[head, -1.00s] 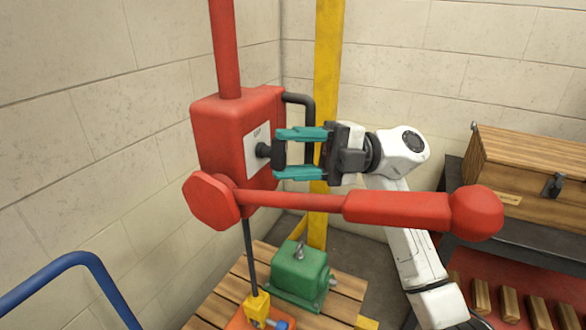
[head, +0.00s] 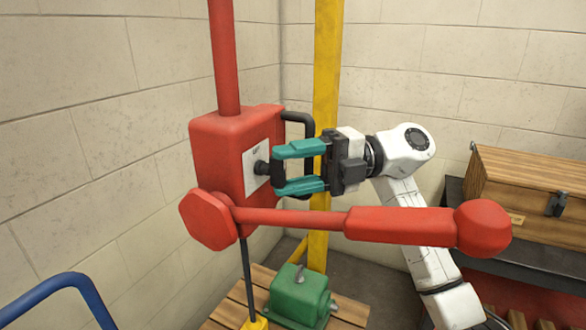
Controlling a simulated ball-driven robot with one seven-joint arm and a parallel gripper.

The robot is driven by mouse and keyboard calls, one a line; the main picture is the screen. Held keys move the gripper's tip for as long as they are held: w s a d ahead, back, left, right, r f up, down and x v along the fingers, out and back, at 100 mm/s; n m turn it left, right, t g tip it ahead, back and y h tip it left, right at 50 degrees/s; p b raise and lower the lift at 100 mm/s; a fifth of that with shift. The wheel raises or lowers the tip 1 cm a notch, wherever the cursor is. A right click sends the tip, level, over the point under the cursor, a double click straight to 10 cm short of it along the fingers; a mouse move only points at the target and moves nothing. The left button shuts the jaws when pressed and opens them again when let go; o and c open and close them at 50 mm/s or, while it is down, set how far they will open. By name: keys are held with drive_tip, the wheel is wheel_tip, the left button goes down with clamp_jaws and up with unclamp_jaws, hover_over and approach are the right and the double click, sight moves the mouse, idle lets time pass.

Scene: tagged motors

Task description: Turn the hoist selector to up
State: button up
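The hoist selector (head: 263,168) is a small black knob on a white plate (head: 252,184) on the front of the red hoist box (head: 216,150). A black bar-like part stands at the knob's outer end. My gripper (head: 282,172) has two teal fingers, one above the other, reaching left to the selector. The fingers are spread, with the black part between them; I cannot tell whether they touch it. The marking on the plate is too small to read.
A long red lever (head: 380,223) with a round end crosses below my gripper. A black handle (head: 308,124) is on the box's right side. A yellow post (head: 327,70) stands behind. A green motor (head: 300,297) sits on a pallet below. A wooden chest (head: 535,195) is at right.

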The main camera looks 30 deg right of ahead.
drive_tip(key=shift+o, duration=0.9)
drive_tip(key=s+d, duration=0.1)
drive_tip(key=d, duration=0.9)
drive_tip(key=shift+s+d+b, duration=0.35)
drive_tip(key=shift+b, duration=0.05)
